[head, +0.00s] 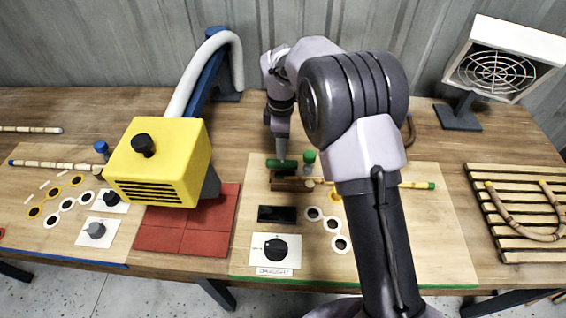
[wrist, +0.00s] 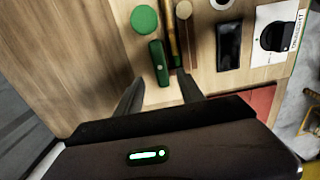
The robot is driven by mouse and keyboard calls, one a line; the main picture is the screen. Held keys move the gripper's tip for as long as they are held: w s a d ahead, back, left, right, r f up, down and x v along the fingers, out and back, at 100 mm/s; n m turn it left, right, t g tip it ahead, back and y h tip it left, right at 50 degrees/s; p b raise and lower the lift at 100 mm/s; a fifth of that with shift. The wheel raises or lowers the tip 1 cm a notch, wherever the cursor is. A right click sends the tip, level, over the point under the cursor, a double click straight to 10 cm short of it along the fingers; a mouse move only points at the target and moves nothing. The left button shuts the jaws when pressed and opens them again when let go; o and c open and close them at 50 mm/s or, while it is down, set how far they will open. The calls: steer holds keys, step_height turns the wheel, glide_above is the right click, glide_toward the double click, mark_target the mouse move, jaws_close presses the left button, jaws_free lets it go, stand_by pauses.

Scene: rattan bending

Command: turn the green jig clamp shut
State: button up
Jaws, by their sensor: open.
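The green jig clamp (head: 280,163) is a dark green bar on the pale work board, beneath my gripper (head: 281,152) in the head view. In the wrist view the clamp bar (wrist: 158,65) points towards the gap between my open fingers (wrist: 160,88), one finger to each side. The gap is empty; I cannot tell how far the tips are above the bar. A round green knob (wrist: 143,19) is beyond the bar; the head view shows a green knob (head: 309,157) too. A rattan pole (wrist: 172,35) runs close beside the bar.
A black pad (head: 277,214) and a dial panel (head: 276,250) are on the same board. A yellow heater head (head: 158,162) hangs over red tiles (head: 190,240) to the left. A slatted rack (head: 515,215) and a fan (head: 497,70) stand at the right.

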mark_target(282, 162)
step_height(282, 162, down, 7)
steer(key=shift+f+b, duration=0.15)
steer(key=shift+b, duration=0.75)
steer(key=shift+c, duration=0.4)
jaws_close()
